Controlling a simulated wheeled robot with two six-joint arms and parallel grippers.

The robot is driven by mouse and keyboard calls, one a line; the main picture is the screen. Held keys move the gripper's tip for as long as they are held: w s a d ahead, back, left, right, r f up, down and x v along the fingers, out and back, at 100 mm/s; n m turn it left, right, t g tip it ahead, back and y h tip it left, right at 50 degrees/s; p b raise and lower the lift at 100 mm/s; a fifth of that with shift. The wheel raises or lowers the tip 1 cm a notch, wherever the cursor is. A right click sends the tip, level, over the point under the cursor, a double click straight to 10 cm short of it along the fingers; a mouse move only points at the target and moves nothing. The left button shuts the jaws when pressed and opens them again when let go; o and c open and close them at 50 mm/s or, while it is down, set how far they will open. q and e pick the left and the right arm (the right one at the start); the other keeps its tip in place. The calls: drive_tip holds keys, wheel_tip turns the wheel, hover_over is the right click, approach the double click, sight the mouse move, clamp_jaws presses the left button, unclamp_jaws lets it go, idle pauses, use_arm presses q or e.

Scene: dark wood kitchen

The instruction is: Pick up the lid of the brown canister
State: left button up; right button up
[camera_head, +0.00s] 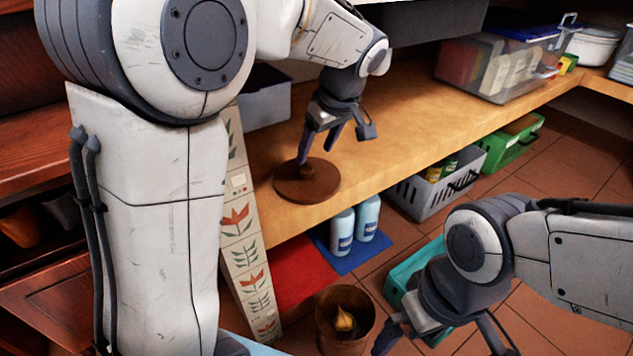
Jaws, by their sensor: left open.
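The round brown lid (290,189) lies flat on the wooden shelf, with a small knob at its middle. My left gripper (318,152) is open just above the lid, its fingers pointing down near the knob. I cannot tell whether a fingertip touches the knob. The brown canister (345,341) stands uncovered on the floor below the shelf, with a yellowish onion-like thing inside. My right gripper (445,342) is low at the bottom right, its fingers spread wide, with no object seen between them.
A grey bin (265,101) and a clear box (490,68) stand on the shelf. Below are two blue-white bottles (343,231), a grey basket (425,193), a green basket (513,143) and a teal crate (405,272). The shelf right of the lid is clear.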

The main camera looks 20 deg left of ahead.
sight(308, 169)
use_arm(q)
drive_tip(key=shift+w+a+f+b, duration=0.3)
drive_tip(key=shift+w+f, duration=0.05)
drive_tip(key=shift+f, duration=0.15)
drive_tip(key=shift+w+a+f+b, duration=0.25)
drive_tip(key=shift+w+f+b, duration=0.1)
drive_tip(key=shift+f, duration=0.15)
drive_tip(key=b+x, duration=0.4)
drive_tip(key=x, duration=0.2)
drive_tip(key=shift+d, duration=0.1)
drive_tip(key=shift+r, duration=0.1)
clamp_jaws()
